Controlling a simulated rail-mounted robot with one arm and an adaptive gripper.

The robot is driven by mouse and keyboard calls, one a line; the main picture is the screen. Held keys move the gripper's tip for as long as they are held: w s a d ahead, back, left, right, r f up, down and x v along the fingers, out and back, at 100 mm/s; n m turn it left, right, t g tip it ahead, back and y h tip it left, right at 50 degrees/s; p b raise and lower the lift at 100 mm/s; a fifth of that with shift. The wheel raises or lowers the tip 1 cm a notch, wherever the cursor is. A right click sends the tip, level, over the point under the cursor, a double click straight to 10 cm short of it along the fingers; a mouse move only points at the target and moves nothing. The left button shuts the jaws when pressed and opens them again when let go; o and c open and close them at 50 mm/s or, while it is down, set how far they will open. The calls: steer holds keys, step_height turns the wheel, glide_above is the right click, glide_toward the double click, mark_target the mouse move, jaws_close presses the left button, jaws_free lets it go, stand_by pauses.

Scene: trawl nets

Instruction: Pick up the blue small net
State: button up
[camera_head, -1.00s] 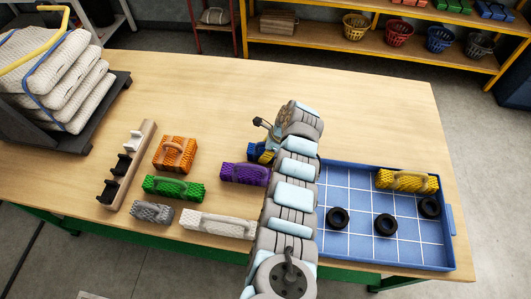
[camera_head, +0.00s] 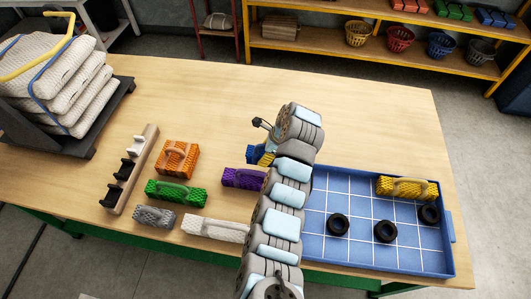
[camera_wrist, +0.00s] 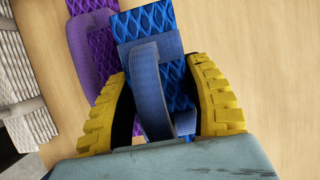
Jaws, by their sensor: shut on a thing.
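The blue small net (camera_wrist: 152,28) is a blue mesh bundle with a blue strap handle. In the wrist view my gripper (camera_wrist: 165,105) has its two yellow ridged fingers on either side of the handle, shut on it. In the head view only a bit of the blue net (camera_head: 252,155) shows beside my gripper (camera_head: 266,155), in the middle of the table; my arm hides the rest. I cannot tell whether the net touches the table. The purple net (camera_head: 243,178) lies close by, and in the wrist view (camera_wrist: 92,50) it is just left of the blue one.
Orange (camera_head: 176,160), green (camera_head: 176,193), grey (camera_head: 154,216) and white (camera_head: 215,230) nets lie left of my arm, by a hook rack (camera_head: 131,170). A blue tray (camera_head: 350,262) at right holds a yellow net (camera_head: 408,188) and black rings (camera_head: 385,229). The table's back is clear.

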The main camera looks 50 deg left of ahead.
steer(key=s+d+r+p, duration=0.6)
steer(key=s+p, duration=0.3)
steer(key=p, duration=0.3)
steer(key=shift+d+r, duration=0.35)
steer(key=shift+r, duration=0.25)
